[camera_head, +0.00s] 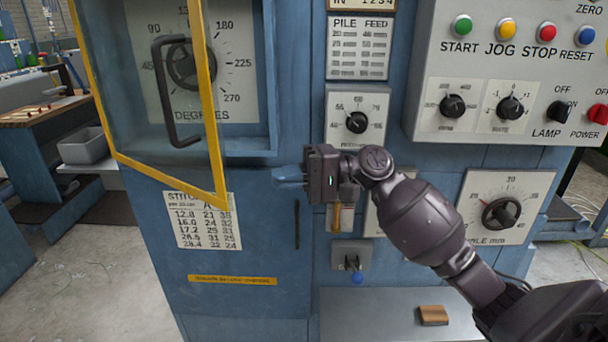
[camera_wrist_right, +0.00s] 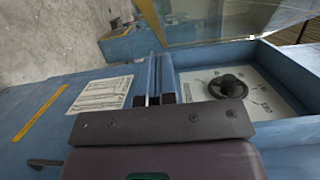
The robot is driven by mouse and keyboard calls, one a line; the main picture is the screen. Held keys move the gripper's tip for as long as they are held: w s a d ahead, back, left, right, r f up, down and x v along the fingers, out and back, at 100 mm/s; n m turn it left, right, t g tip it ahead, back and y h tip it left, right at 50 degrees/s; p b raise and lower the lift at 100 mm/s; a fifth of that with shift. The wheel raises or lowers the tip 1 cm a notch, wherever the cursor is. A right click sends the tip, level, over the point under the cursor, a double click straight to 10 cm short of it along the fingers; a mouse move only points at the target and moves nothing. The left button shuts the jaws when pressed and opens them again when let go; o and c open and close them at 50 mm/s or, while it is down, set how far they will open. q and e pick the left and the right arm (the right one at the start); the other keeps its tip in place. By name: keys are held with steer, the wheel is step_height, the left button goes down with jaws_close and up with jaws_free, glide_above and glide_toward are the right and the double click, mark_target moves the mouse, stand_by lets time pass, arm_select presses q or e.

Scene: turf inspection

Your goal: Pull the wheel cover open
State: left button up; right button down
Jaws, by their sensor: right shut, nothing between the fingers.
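The wheel cover (camera_head: 215,150) is a clear pane in a yellow frame with a black upright handle (camera_head: 163,95). It stands swung out from its blue housing, partly open, with its free edge toward me. The black wheel (camera_head: 192,64) on a degrees dial shows through and beside it. In the right wrist view the cover's yellow edge (camera_wrist_right: 152,20) is at the top and the wheel (camera_wrist_right: 228,86) is at the right. My right gripper (camera_head: 280,177) is shut and empty, pointing left, right of the cover's lower corner and apart from the handle. My left gripper is out of view.
A stitch chart (camera_head: 203,220) and a dark vertical door handle (camera_head: 297,225) are on the blue front below. Knob plates and a button panel (camera_head: 510,60) are at the right. A ledge (camera_head: 385,315) carries a brown block (camera_head: 433,315). Floor at the left is open.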

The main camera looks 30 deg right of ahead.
steer(key=a, duration=0.7)
steer(key=shift+s+p, duration=0.2)
steer(key=shift+p, duration=0.15)
steer(key=shift+a, duration=0.1)
